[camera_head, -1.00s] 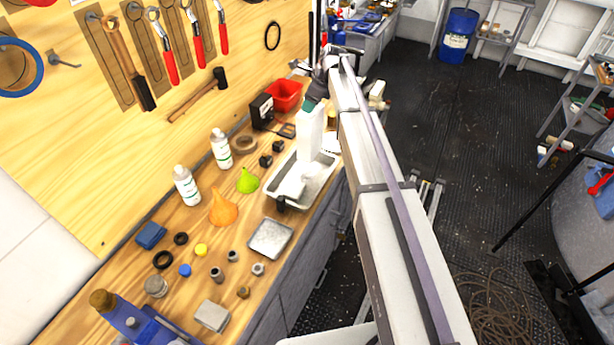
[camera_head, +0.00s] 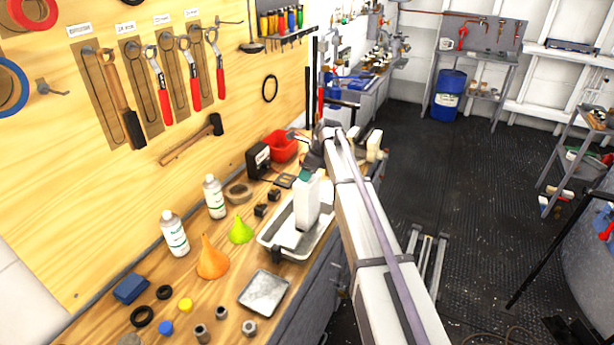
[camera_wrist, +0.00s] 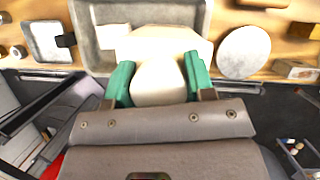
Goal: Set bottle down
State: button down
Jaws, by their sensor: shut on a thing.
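A white bottle (camera_head: 307,203) stands about upright over the metal tray (camera_head: 264,240) on the wooden workbench. Whether its base touches the tray floor I cannot tell. My gripper (camera_head: 306,176) has green fingertips and is shut on the top part of the bottle. In the wrist view my gripper (camera_wrist: 158,78) has one fingertip on each side of the pale bottle (camera_wrist: 160,88), with the tray (camera_wrist: 88,50) beyond it. The bottle's lower part is hidden there.
Two labelled white bottles (camera_head: 174,235) (camera_head: 215,197), an orange funnel (camera_head: 211,260) and a green funnel (camera_head: 241,230) stand left of the tray. Small black blocks (camera_head: 262,210) and a red bin (camera_head: 282,147) are behind it. A shallow metal pan (camera_head: 264,292) lies in front.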

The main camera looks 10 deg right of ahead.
jog(key=shift+f, duration=0.2)
jog(key=shift+c, duration=2.4)
grip_release()
jog(key=shift+r, duration=0.1)
jog(key=shift+r, duration=0.35)
jog(key=p+v, duration=1.1)
jog(key=v, duration=0.1)
jog(key=s+a+n+g+h, duration=0.1)
jog(key=s+a+n+h, duration=0.1)
jog(key=s+n, duration=0.9)
jog(key=s+a+f+n+g+h, duration=0.1)
jog(key=s+n, duration=1.1)
jog(key=s, duration=1.2)
jog(key=shift+s+a+f+h, duration=0.3)
jog(key=shift+a+h, duration=0.3)
jog(key=shift+a, duration=0.1)
